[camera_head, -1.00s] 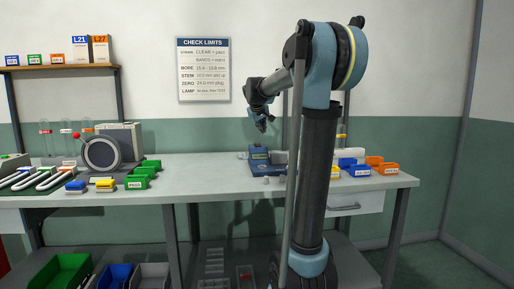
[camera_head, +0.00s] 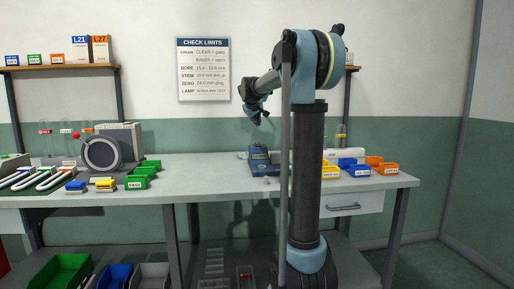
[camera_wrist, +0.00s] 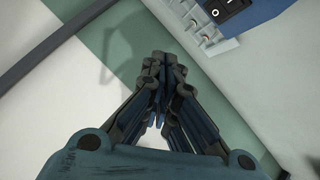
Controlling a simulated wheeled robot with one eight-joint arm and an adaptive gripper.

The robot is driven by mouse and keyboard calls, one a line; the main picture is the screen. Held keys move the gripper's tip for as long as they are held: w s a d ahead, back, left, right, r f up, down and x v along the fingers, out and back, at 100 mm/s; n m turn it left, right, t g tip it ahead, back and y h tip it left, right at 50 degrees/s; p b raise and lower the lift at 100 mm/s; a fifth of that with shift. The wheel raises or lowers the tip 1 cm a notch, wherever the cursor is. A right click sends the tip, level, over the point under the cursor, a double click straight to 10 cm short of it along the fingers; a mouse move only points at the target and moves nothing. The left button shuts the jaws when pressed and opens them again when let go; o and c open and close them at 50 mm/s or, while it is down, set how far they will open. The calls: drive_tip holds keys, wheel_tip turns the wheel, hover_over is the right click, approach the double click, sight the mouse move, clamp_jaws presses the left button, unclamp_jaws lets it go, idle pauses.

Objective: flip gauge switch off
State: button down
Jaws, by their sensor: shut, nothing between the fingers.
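The blue gauge (camera_head: 262,165) sits on the bench at the right of centre in the head view, partly behind my arm. In the wrist view part of its blue body (camera_wrist: 262,12) shows at the top right, with a black rocker switch (camera_wrist: 228,8) marked with a white ring and a bar. My gripper (camera_wrist: 160,62) is shut and empty in the wrist view, below and left of the switch and apart from it. In the head view my gripper (camera_head: 257,118) is in the air above the gauge, pointing down. Which way the rocker is tilted I cannot tell.
Blue, yellow and orange bins (camera_head: 381,166) stand at the bench's right. Green bins (camera_head: 140,181) and a round grey device (camera_head: 103,154) with a red knob stand at the left. The bench (camera_head: 200,170) between is clear. A check-limits sign hangs on the wall.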

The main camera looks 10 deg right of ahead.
drive_tip(key=shift+w+f, duration=0.25)
drive_tip(key=shift+f, duration=1.75)
drive_tip(key=shift+w+f, duration=0.2)
drive_tip(key=shift+f, duration=1.75)
drive_tip(key=shift+f, duration=0.2)
drive_tip(key=shift+f, duration=0.15)
drive_tip(key=shift+f, duration=0.3)
drive_tip(key=shift+r, duration=0.7)
drive_tip(key=shift+s+r, duration=0.2)
drive_tip(key=shift+r, duration=1.05)
drive_tip(key=shift+s+r, duration=0.15)
drive_tip(key=shift+r, duration=1.1)
